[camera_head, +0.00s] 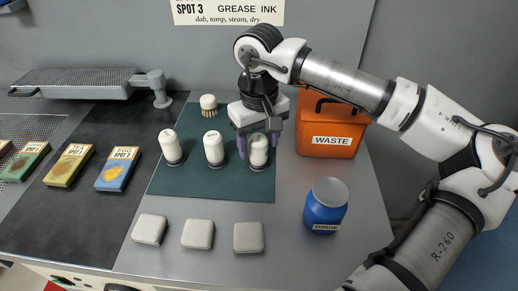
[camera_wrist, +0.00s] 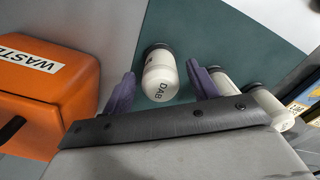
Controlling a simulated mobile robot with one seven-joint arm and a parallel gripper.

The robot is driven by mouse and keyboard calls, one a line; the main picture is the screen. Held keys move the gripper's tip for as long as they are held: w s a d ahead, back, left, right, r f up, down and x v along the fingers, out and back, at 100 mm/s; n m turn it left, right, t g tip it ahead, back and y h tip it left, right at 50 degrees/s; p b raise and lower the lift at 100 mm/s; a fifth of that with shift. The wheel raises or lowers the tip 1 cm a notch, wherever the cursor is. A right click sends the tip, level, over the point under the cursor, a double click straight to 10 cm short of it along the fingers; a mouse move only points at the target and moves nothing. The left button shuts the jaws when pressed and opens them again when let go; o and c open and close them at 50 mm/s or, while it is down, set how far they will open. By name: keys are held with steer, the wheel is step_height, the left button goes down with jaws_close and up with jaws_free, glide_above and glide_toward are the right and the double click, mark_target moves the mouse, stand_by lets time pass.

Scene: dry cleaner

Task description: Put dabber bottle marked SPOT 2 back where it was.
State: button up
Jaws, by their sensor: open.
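Three white dabber bottles with dark bases stand upright in a row on the green mat (camera_head: 215,184): a left one (camera_head: 169,144), a middle one (camera_head: 213,147) and a right one (camera_head: 259,150). My gripper (camera_head: 258,158) is open and points down, with its purple fingers on either side of the right bottle. In the wrist view this bottle (camera_wrist: 160,80) stands between the spread fingers (camera_wrist: 163,84), with visible gaps, and its top reads DAB. The other two bottles show partly behind a finger there. I cannot read SPOT 2 on any bottle.
An orange WASTE bin (camera_head: 328,127) stands close right of my gripper. A blue RINSE jar (camera_head: 326,205) is at front right. Three pale pads (camera_head: 197,234) lie in front of the mat. A brush (camera_head: 209,105) stands behind. Spot cards (camera_head: 118,168) lie left.

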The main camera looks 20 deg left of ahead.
step_height(320, 180, up, 9)
steer(key=shift+r+b, duration=0.15)
steer(key=shift+b, duration=0.2)
steer(key=shift+s, duration=0.1)
